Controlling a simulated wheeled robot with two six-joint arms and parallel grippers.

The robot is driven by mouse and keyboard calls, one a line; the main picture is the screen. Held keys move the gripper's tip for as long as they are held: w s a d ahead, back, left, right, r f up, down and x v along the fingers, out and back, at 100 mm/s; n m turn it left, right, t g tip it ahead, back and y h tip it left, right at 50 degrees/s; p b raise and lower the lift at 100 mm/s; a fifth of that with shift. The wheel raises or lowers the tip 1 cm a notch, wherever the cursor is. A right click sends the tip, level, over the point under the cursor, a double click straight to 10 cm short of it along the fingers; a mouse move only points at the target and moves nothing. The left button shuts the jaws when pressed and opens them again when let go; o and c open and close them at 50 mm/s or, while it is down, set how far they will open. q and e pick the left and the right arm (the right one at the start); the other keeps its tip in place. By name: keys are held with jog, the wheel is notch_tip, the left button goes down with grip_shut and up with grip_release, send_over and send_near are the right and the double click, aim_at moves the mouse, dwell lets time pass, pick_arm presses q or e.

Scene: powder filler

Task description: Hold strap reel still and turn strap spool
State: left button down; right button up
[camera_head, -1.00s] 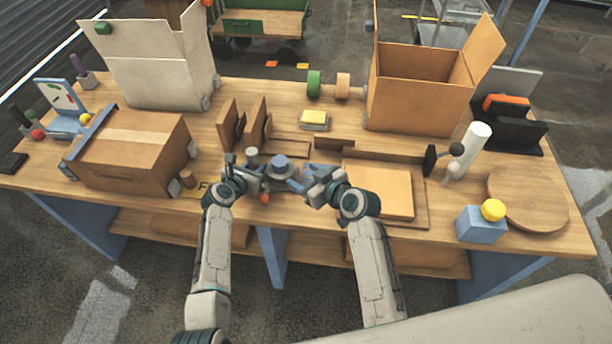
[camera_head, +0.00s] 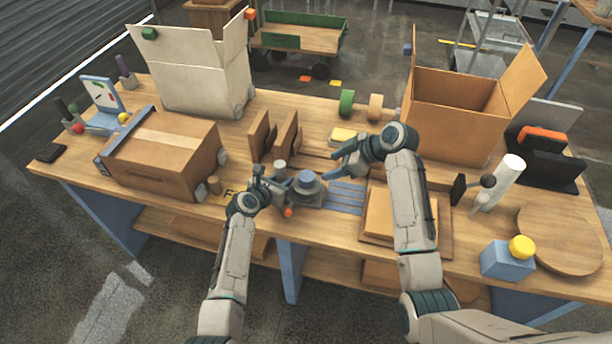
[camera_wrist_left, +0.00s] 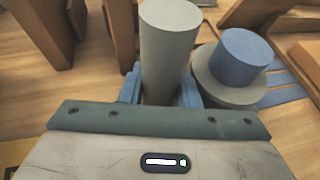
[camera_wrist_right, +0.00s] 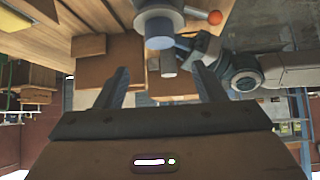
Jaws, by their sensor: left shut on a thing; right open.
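The strap reel is a small grey unit near the table's front edge, with an upright grey post (camera_head: 280,167), an orange-red ball (camera_head: 288,212) and the blue-topped strap spool (camera_head: 306,180) on a grey disc. My left gripper (camera_head: 264,184) is shut on the grey post; the left wrist view shows its jaws either side of the post (camera_wrist_left: 168,45), with the blue spool (camera_wrist_left: 238,52) to the right. My right gripper (camera_head: 340,166) is open and empty, above and to the right of the spool, apart from it. The spool (camera_wrist_right: 160,32) also shows beyond its fingers in the right wrist view.
Blue strips (camera_head: 347,197) lie right of the reel, beside a wooden board (camera_head: 390,215). Upright brown boards (camera_head: 260,136) stand behind it. A taped carton (camera_head: 165,155) is at left, an open carton (camera_head: 450,125) at back right. A yellow-topped block (camera_head: 346,136) lies behind.

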aim_at(306, 176)
jog(key=x, duration=1.1)
jog(key=shift+a+f, duration=0.25)
jog(key=shift+a, duration=0.05)
jog(key=c, duration=1)
jog(key=shift+o, duration=0.2)
jog(key=shift+m+t+h, duration=0.3)
jog(key=shift+m+t, duration=0.3)
jog(key=shift+m, duration=0.3)
jog(key=m+t+h, duration=0.1)
jog(key=m, duration=0.2)
jog(key=shift+t, duration=0.4)
jog(key=shift+w, duration=0.1)
jog(key=o, duration=1)
jog(key=shift+c, duration=0.2)
